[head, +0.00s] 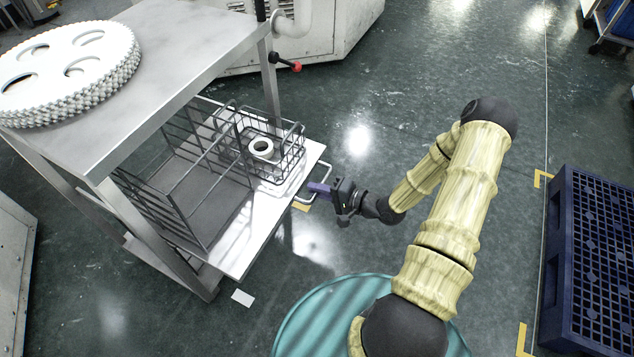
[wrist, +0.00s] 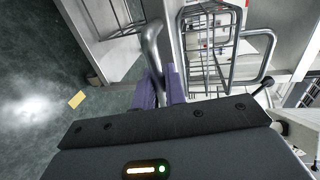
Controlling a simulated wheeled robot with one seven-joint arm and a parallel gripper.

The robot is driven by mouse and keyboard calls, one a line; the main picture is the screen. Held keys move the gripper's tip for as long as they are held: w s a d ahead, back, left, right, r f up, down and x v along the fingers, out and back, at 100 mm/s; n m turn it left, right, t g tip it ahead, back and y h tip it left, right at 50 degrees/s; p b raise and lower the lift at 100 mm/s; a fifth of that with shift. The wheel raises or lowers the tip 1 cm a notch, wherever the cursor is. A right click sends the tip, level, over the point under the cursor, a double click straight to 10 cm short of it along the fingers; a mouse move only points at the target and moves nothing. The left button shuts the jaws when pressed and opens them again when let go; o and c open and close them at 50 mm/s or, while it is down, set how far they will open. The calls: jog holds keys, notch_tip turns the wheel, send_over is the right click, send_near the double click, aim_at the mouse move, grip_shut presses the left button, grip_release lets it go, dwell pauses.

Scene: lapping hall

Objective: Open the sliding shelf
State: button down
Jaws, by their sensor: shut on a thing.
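The sliding shelf (head: 237,257) is a pale flat board under the metal table, and it sticks out past the table's right side in the head view. A bent metal bar handle (head: 319,170) is fixed on its outer edge. My gripper (head: 322,189) is at this handle with its purple fingers. In the wrist view the fingers (wrist: 165,88) are closed around the handle bar (wrist: 152,45). The exact contact is partly hidden by the fingers. A wire basket (head: 283,168) with a white ring-shaped roll (head: 261,149) stands on the shelf.
A metal table (head: 180,50) with stacked toothed white discs (head: 70,70) stands over the shelf. A dark blue pallet (head: 595,260) lies at the right. A grey machine cabinet (head: 340,35) is at the back. The floor between shelf and pallet is mostly clear.

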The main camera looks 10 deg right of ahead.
jog(key=shift+d, duration=0.15)
jog(key=c, duration=1.6)
grip_release()
jog(key=shift+o, duration=0.2)
jog(key=p+v, duration=0.5)
jog(key=v, duration=1.2)
jog(key=shift+s, duration=0.3)
jog(key=shift+w, duration=0.1)
